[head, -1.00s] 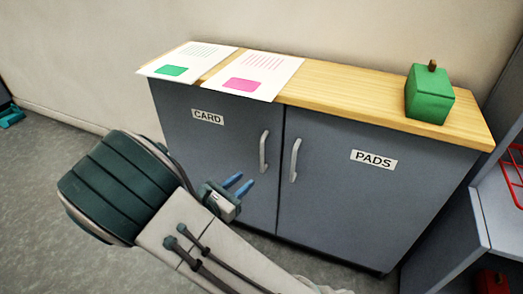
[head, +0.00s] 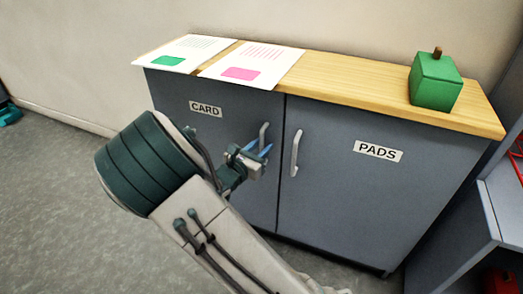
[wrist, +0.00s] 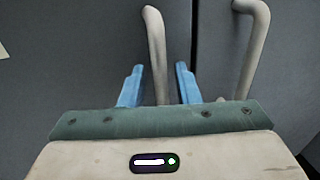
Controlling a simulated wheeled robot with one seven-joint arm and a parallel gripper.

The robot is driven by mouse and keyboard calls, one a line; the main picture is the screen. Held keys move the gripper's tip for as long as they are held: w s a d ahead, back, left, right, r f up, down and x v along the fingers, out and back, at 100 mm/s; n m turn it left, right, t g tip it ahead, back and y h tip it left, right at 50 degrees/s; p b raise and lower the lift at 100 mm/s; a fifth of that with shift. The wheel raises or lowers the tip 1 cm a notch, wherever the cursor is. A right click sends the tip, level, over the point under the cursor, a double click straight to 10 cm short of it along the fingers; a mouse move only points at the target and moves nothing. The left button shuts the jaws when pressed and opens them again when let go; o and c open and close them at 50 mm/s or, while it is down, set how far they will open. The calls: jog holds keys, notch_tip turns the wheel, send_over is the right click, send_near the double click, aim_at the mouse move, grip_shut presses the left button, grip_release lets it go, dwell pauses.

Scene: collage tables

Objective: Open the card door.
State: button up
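The card door (head: 185,122) is the left grey door of the cabinet, with a "CARD" label (head: 205,108). It is shut. Its pale vertical handle (head: 263,133) is near its right edge, and its lower part is hidden behind my gripper in the head view. My gripper (head: 265,151) is at this handle, with blue fingertips. In the wrist view my gripper (wrist: 158,88) is open, with one finger on each side of the card handle (wrist: 155,45). A gap shows between the handle and each finger.
The pads door (head: 345,195) is to the right, shut, with its own handle (head: 296,153) close to the card handle. Two sheets and a green box (head: 436,82) lie on the wooden top (head: 345,78). A grey shelf unit (head: 485,215) stands at the right.

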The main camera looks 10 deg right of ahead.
jog(key=shift+w+d, duration=0.15)
jog(key=shift+d, duration=0.05)
grip_shut()
